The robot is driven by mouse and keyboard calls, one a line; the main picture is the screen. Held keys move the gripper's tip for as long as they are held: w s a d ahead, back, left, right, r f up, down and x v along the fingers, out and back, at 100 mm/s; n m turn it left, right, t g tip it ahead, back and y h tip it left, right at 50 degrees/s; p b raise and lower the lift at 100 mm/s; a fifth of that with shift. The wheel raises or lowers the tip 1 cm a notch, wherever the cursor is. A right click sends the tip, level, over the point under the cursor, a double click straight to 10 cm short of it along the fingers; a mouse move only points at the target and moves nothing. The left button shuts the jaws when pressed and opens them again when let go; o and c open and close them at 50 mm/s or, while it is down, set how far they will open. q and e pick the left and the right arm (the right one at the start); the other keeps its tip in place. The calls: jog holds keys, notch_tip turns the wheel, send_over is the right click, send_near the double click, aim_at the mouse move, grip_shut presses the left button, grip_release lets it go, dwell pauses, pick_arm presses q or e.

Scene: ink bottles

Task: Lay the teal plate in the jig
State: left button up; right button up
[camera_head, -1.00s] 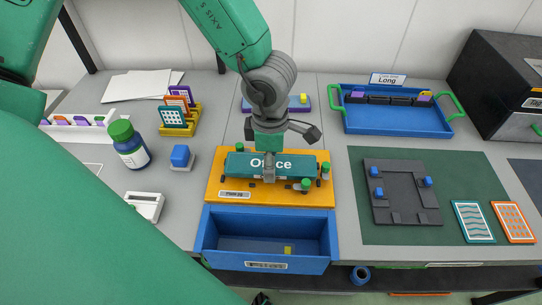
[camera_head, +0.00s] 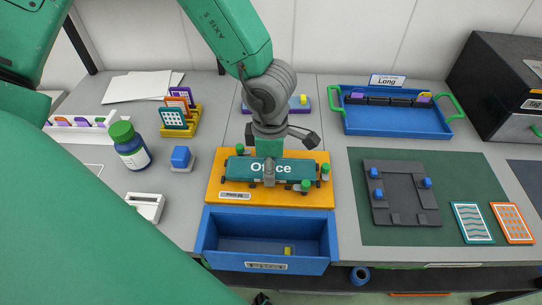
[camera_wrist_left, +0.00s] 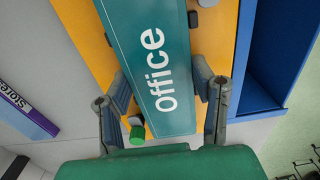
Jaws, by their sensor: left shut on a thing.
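The teal plate (camera_head: 297,168), lettered "Office", is over the yellow jig (camera_head: 215,185) with green-capped posts around it. Whether it rests fully on the jig or hovers just above I cannot tell. My left gripper (camera_head: 268,174) is above the plate, shut on it near its middle. In the left wrist view the plate (camera_wrist_left: 150,40) runs between the two fingers of my left gripper (camera_wrist_left: 162,85), over the yellow jig surface (camera_wrist_left: 85,30). The gripper hides part of the plate and the jig's back edge. My right gripper is not in view.
An open blue bin (camera_head: 265,225) stands in front of the jig. A grey fixture (camera_head: 400,190) with blue knobs and two patterned tiles lie on a green mat (camera_head: 455,170) at right. A blue tray (camera_head: 395,120) is behind. A green-capped bottle (camera_head: 130,150) stands left.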

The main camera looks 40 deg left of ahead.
pick_arm(q)
jog(key=shift+f, duration=0.25)
dwell(0.6)
jog(key=o, duration=1.9)
notch_tip(320, 180, up, 8)
jog(key=p, duration=0.9)
jog(key=shift+p, duration=0.3)
